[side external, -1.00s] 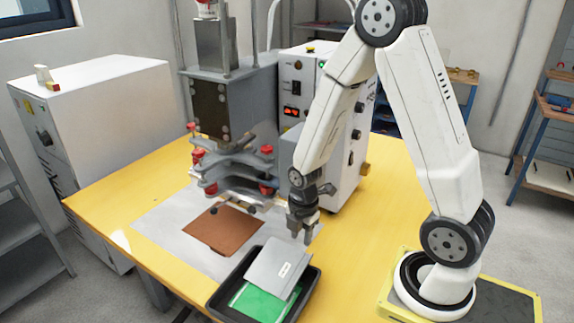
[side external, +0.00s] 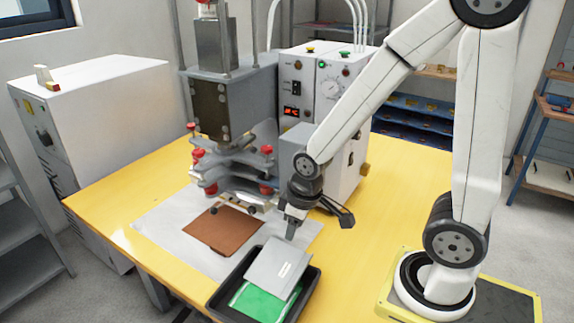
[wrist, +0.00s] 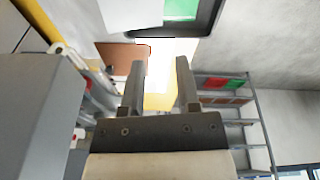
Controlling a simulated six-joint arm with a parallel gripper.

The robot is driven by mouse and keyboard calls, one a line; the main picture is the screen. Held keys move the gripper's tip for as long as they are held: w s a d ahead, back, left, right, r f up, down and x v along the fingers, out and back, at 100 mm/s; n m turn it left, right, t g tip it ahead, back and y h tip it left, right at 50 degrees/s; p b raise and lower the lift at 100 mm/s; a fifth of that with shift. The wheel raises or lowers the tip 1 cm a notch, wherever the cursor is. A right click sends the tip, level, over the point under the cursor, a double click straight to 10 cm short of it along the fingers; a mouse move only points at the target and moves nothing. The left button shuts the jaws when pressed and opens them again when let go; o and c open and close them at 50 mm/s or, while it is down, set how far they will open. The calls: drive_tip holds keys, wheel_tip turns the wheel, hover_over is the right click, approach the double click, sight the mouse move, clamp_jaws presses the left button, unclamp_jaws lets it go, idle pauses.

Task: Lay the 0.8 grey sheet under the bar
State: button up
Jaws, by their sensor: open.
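The grey sheet (side external: 275,262) with a small white label lies in the black tray (side external: 222,302), tilted over a green sheet (side external: 258,303). My gripper (side external: 291,236) is just above and behind the grey sheet's far edge, and no hold on it shows. In the wrist view the two fingers (wrist: 159,75) stand apart with nothing between them. A pale sheet corner (wrist: 128,12) and the green sheet (wrist: 181,9) show at the top of that view. The bar (side external: 238,187) is on the press, above the far part of a brown sheet (side external: 222,231).
The brown sheet lies on a white plate (side external: 160,224) in front of the press (side external: 222,105). A control box (side external: 315,85) stands behind my gripper. The yellow table (side external: 125,185) is clear at the left.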

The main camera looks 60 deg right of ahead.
drive_tip(key=shift+s+a+r+m, duration=0.25)
drive_tip(key=shift+a+r+m, duration=0.15)
drive_tip(key=shift+m, duration=0.6)
drive_tip(key=shift+w+f, duration=0.1)
drive_tip(key=shift+c, duration=0.2)
drive_tip(key=n+g+h, duration=0.1)
drive_tip(key=n, duration=0.9)
hover_over(288, 295)
wheel_tip(288, 295, down, 9)
wheel_tip(288, 295, down, 8)
drive_tip(key=a+n+g, duration=0.1)
drive_tip(key=n, duration=0.7)
drive_tip(key=shift+a+f+h, duration=0.2)
drive_tip(key=shift+f+h, duration=0.05)
drive_tip(key=shift+h, duration=0.15)
drive_tip(key=shift+f, duration=0.25)
drive_tip(key=shift+d+f, duration=0.2)
drive_tip(key=shift+f, duration=0.95)
drive_tip(key=shift+d+f, duration=0.2)
drive_tip(key=shift+f, duration=1)
drive_tip(key=shift+d+f, duration=0.2)
drive_tip(key=shift+f, duration=0.95)
